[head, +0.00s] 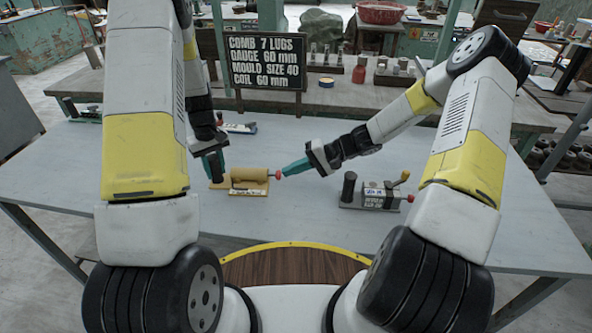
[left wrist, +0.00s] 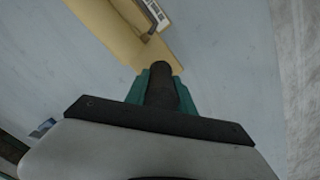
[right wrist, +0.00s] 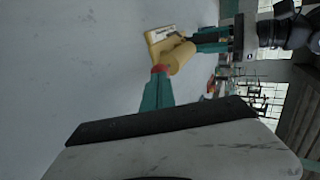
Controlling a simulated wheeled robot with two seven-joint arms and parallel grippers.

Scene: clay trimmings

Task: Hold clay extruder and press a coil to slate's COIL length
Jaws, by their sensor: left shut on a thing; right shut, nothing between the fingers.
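The clay extruder (head: 249,175) is a tan barrel on a tan base with a white label, lying on the grey table. It also shows in the right wrist view (right wrist: 181,58). My left gripper (head: 214,166) is shut on a dark upright grip (left wrist: 162,82) at the extruder's left end. A red knob (head: 278,174) sits at the right end of the barrel. My right gripper (head: 284,171) is shut and empty, its fingertips against or very close to the knob (right wrist: 160,69). The slate (head: 265,60) reads COIL 60 mm. I cannot make out a coil.
A grey device (head: 376,195) with a black post, a yellow-knobbed lever and a red knob stands on the table to the right. Small tools (head: 238,128) lie at the back left. The table's front middle is clear. A bench with jars (head: 359,70) stands behind.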

